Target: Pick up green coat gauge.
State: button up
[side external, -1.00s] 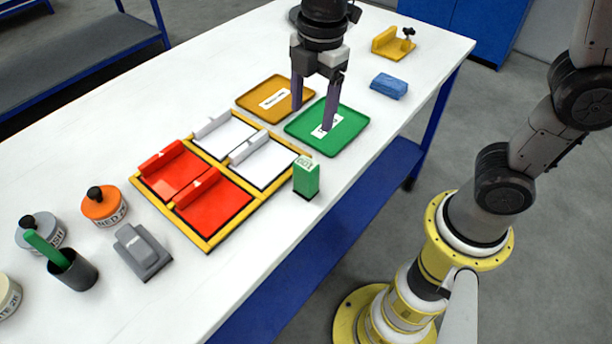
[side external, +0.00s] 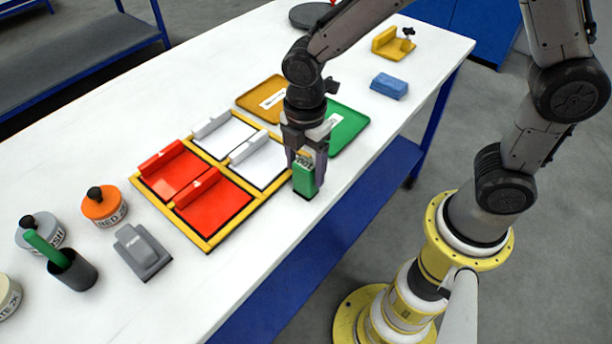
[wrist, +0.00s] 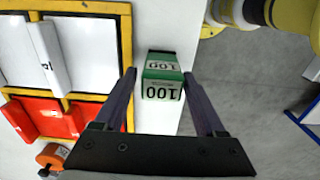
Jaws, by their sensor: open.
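The green coat gauge (side external: 304,184) is a small upright green block with a pale label on top. It stands on the white table near the front edge, beside the yellow-framed rack. In the wrist view the gauge (wrist: 162,80) shows "100" on its faces and lies between my fingers, toward their tips. My gripper (side external: 306,178) is open and points down over the gauge, with a finger on either side. It also shows in the wrist view (wrist: 160,75), with gaps visible between the fingers and the gauge.
The yellow-framed rack (side external: 207,245) with red and white panels is close on the left. A green tray (side external: 350,125) and an orange tray (side external: 250,100) lie behind. A blue block (side external: 389,86) stands at the back right. The table edge is close in front.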

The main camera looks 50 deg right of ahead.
aim_at(306, 179)
jog(key=shift+s+f, duration=0.1)
jog(key=shift+f, duration=1.85)
grip_shut()
jog(key=shift+r, duration=0.1)
